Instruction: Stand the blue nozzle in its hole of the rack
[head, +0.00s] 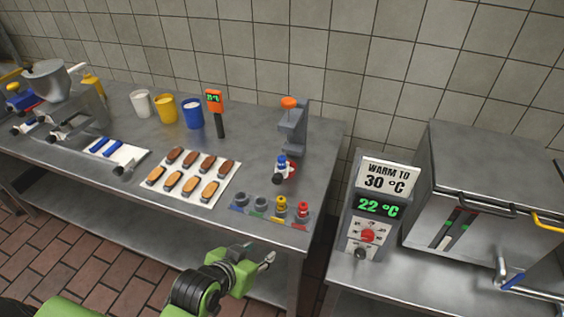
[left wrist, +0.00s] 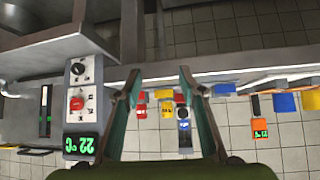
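The rack (head: 268,213) lies at the front right of the steel table, with blue, green, yellow and red marks. A yellow nozzle (head: 281,203) and a red nozzle (head: 302,208) stand at their marks. Only a grey ring shows at the blue mark (head: 238,209). The blue nozzle (head: 281,161) appears upright at the foot of a grey stand, behind the rack; it also shows in the left wrist view (left wrist: 184,126). My left gripper (head: 268,259) is open and empty, in front of the table edge, apart from the rack. My right gripper is out of view.
The grey stand (head: 291,132) has an orange top. A white tray (head: 220,181) with several eclairs lies left of the rack. Cups and an orange thermometer (head: 215,101) stand behind. A warming unit (head: 375,212) reading 22 °C is at right, beyond a gap between tables.

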